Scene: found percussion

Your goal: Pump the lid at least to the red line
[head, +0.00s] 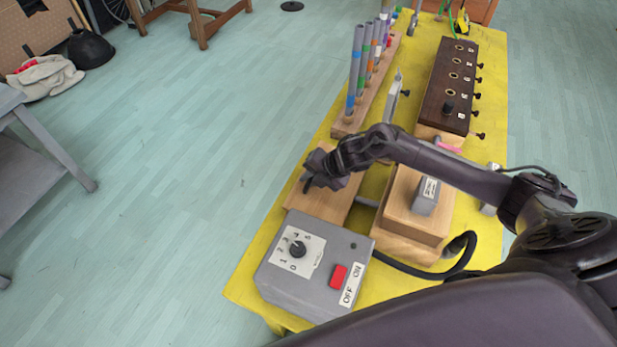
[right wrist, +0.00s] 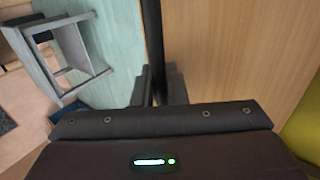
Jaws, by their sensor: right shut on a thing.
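A light wooden board (head: 322,206), which looks like the lid, lies at the left edge of the yellow table, behind the grey control box. My right gripper (head: 313,181) is over its left part, shut on a thin black bar, a handle. In the right wrist view the black bar (right wrist: 152,35) runs between the two fingers (right wrist: 158,88), and the wooden surface (right wrist: 240,60) fills the right side. My gripper hides part of the board. I see no red line in either view. My left gripper is not in view.
The grey control box (head: 300,285) with a dial and red switch stands in front. A wooden box (head: 405,222) with a black hose (head: 455,258) is to the right. Coloured tubes (head: 360,65) and a dark box (head: 450,85) stand behind on the yellow table (head: 416,48). Floor at left is open.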

